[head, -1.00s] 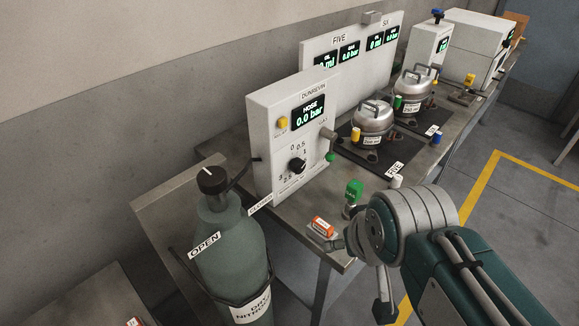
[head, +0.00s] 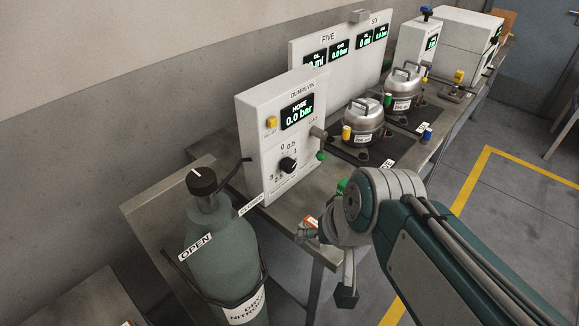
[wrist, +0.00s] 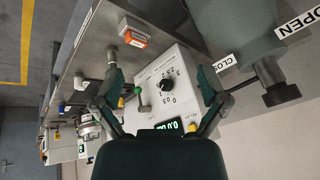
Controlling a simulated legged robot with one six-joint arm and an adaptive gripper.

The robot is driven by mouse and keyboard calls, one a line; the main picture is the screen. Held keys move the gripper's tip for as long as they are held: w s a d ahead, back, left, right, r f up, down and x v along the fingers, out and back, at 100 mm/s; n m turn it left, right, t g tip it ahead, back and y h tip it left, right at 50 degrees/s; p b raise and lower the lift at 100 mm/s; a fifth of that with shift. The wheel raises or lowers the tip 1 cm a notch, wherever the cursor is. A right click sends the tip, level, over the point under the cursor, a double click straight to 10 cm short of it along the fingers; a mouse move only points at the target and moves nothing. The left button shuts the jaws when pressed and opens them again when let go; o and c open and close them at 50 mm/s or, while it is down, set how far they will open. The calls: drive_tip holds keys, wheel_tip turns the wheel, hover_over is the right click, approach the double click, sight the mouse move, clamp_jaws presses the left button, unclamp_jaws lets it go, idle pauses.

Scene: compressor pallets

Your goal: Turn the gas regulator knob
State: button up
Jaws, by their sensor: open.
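The black regulator knob (head: 288,165) sits on the front of the white DUNREVIN panel (head: 263,135), ringed by a number scale. The HOSE display (head: 297,112) above it reads 0.0 bar. In the wrist view the knob (wrist: 167,85) appears between the fingers of my gripper (wrist: 158,74), farther off and apart from them. My gripper is open and empty. In the head view my wrist hides most of the gripper, in front of the panel to its lower right. Exactly where the knob's mark points is too small to tell.
A green gas cylinder (head: 223,245) with a black top knob (head: 202,180) stands left of the panel. A green-ended valve (head: 320,150) juts from the panel's right side. An orange-labelled block (wrist: 135,39) lies on the bench nearby. Metal pots (head: 363,122) stand farther back.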

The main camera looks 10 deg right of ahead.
drive_tip(key=m+t+y, duration=0.5)
drive_tip(key=m+t, duration=0.2)
drive_tip(key=m, duration=2)
approach(292, 167)
drive_tip(key=x, duration=1.1)
drive_tip(key=shift+s, duration=0.1)
drive_tip(key=c, duration=1.1)
